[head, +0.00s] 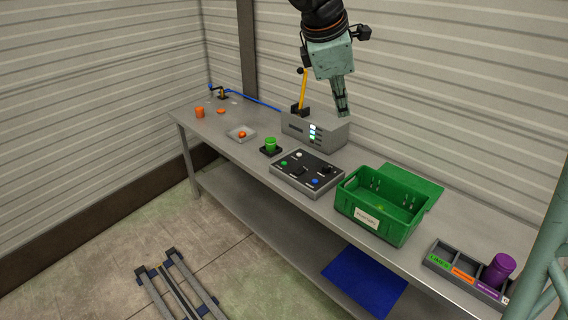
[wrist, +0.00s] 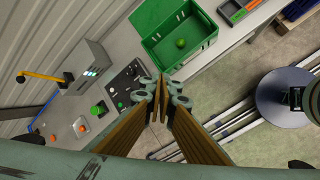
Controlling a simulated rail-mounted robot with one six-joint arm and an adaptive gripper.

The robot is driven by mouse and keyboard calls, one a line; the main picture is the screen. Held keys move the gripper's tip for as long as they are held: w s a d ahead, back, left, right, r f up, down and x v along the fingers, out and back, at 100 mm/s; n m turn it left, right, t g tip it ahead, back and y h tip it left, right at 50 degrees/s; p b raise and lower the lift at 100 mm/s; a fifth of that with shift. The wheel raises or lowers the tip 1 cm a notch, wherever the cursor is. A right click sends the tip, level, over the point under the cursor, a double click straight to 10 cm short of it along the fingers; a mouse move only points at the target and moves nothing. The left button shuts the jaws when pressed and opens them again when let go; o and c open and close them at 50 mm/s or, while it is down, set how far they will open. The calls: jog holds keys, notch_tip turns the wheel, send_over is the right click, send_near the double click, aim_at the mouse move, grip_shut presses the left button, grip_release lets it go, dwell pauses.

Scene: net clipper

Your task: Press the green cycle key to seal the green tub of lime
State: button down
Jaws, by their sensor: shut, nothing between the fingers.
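The green cycle key (head: 284,163) is a small round button at the left of the dark control panel (head: 297,174). The green tub (head: 270,145) stands upright on a small black pad left of the panel; it also shows in the wrist view (wrist: 97,108). Whether it has a film on top, or lime inside, is too small to tell. My gripper (head: 343,113) is shut and empty, pointing down, high above the bench and apart from the panel. The wrist view shows its fingers (wrist: 161,92) in front of the panel and crate.
A grey machine box (head: 330,138) with lit indicators and a yellow lever (head: 303,90) stands behind the panel. A green crate (head: 362,218) holds a lime (wrist: 181,43). A purple tub (head: 498,268) stands in the labelled rack at right. Orange items lie at left.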

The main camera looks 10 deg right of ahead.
jog(key=w+f+n+h+p, duration=0.1)
jog(key=w+f+n, duration=0.2)
jog(key=w, duration=0.4)
jog(key=w+f+n, duration=0.3)
jog(key=w, duration=0.5)
jog(key=n+t+h+p, duration=0.1)
jog(key=n+t+p, duration=0.2)
jog(key=n, duration=1.1)
send_over(283, 163)
notch_tip(283, 163, down, 25)
jog(key=shift+w+f+n, duration=0.2)
jog(key=shift+f+n, duration=0.2)
jog(key=shift+f, duration=0.25)
jog(key=shift+f+b, duration=0.2)
jog(key=shift+b, duration=0.2)
jog(key=shift+f+b, duration=2.35)
jog(key=shift+f, duration=0.45)
jog(key=shift+f+b, duration=0.55)
jog(key=shift+f, duration=0.8)
